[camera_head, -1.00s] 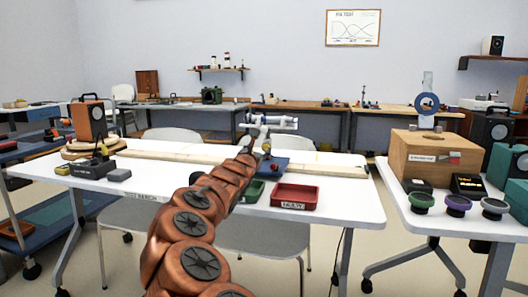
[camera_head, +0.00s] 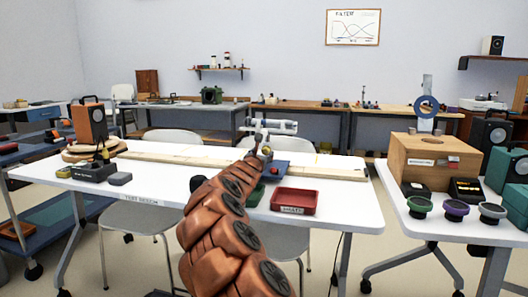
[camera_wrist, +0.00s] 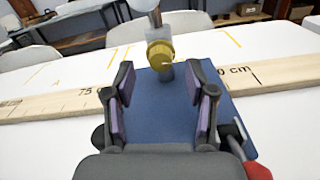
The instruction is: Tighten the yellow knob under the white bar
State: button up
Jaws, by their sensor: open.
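The yellow knob (camera_wrist: 159,54) sits on a grey post near the top middle of the wrist view, just under the end of the white bar (camera_wrist: 141,5). The post rises from a blue base plate (camera_wrist: 158,125). My gripper (camera_wrist: 165,85) is open and empty. Its two dark fingers with purple pads stand apart over the blue plate, and the knob shows beyond the gap between them, not between the pads. In the head view the white bar (camera_head: 277,127) lies roughly level above the table, and the knob (camera_head: 266,150) is small beside my arm's end.
A wooden ruler (camera_wrist: 50,103) runs behind and beside the post along the white table (camera_head: 345,205). A red tray (camera_head: 294,201) stands right of my arm. A red-tipped thing (camera_wrist: 255,170) is close to the right finger. A dark device (camera_head: 94,171) stands at the left.

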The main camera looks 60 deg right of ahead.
aim_at(266, 151)
jog(key=shift+x, duration=1.15)
jog(key=shift+d+p, duration=0.3)
grip_shut()
